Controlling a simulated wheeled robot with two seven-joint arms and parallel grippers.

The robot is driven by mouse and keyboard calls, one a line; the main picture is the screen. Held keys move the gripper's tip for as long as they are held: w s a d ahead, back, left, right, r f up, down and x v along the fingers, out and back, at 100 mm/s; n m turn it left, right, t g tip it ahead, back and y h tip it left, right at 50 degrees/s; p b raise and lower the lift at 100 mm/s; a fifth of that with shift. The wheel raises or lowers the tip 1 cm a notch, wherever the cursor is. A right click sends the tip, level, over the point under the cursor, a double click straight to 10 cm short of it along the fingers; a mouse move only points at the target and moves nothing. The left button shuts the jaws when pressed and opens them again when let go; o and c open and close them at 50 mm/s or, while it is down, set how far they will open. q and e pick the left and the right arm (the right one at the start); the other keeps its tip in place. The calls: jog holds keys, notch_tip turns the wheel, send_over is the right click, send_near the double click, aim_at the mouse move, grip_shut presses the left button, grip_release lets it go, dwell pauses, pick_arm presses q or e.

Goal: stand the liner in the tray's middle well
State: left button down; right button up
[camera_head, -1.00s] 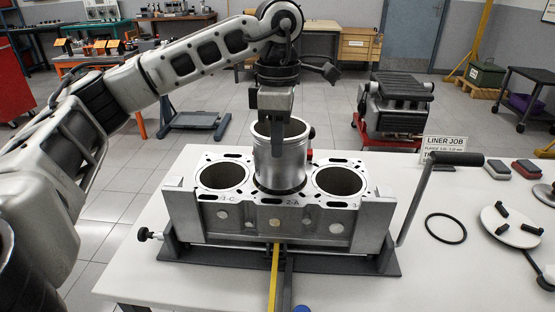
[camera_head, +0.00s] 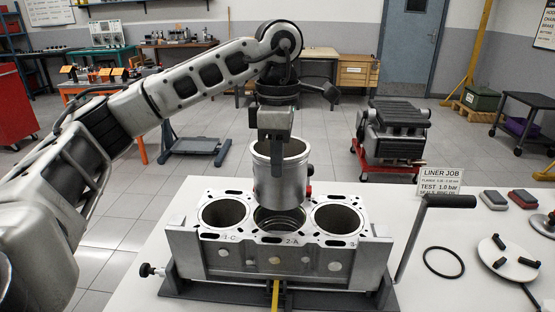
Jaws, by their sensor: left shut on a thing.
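The liner (camera_head: 290,186), a silvery open-topped cylinder, hangs upright above the middle bore (camera_head: 266,219) of the engine block (camera_head: 215,262). The bore's ring and dark inside show below it. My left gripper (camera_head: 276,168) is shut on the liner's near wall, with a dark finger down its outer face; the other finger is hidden. The liner's lower edge looks slightly above the block's top face. The bores to the left and right are open. I cannot make out a tray with wells in this view. My right gripper is not in view.
A crank handle (camera_head: 413,230) rises at the block's right. A black ring (camera_head: 443,262) and a pale disc with dark pieces (camera_head: 510,259) lie farther right on the white table (camera_head: 395,190). A "LINER JOB" sign (camera_head: 440,180) stands behind.

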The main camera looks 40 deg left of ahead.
pick_arm(q)
jog(key=shift+r+p, duration=0.45)
jog(key=shift+r, duration=0.35)
jog(key=shift+r+p, duration=0.45)
jog(key=shift+r, duration=2.15)
